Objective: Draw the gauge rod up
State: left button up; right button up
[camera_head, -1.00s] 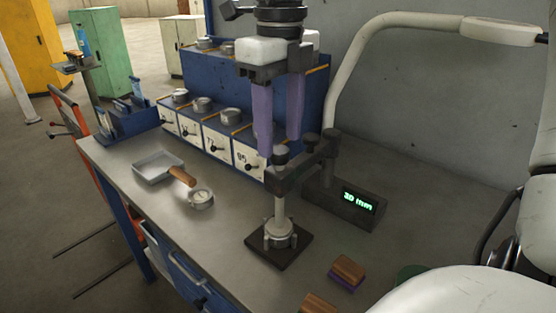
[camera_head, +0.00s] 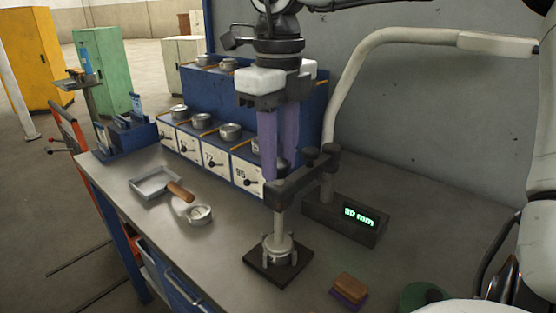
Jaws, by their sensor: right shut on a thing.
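The gauge stands on the bench, with a dark square base plate (camera_head: 265,268), a dark side arm (camera_head: 300,183) and a digital display (camera_head: 358,217) whose green digits are hard to read. Its upright pale gauge rod (camera_head: 279,224) passes down from the arm to a round metal piece (camera_head: 279,247) on the plate. My right gripper (camera_head: 280,170) comes down from above, its two purple fingers shut on the top of the gauge rod. The fingers mostly hide that top. My left gripper is not in view.
A grey tray (camera_head: 152,186), a wooden handle (camera_head: 180,192) and a round dial (camera_head: 199,214) lie left of the gauge. A blue rack (camera_head: 250,100) with numbered boxes stands behind. A wood-and-purple block (camera_head: 349,288) lies at front right. A white lamp arm (camera_head: 345,85) curves behind the display.

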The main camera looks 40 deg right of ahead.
jog(key=shift+r+p, duration=2.9)
jog(key=shift+r, duration=1.45)
jog(key=o, duration=0.8)
jog(key=shift+o, duration=0.2)
jog(key=shift+r, duration=2.95)
jog(key=shift+f, duration=3.75)
jog(key=shift+r, duration=0.15)
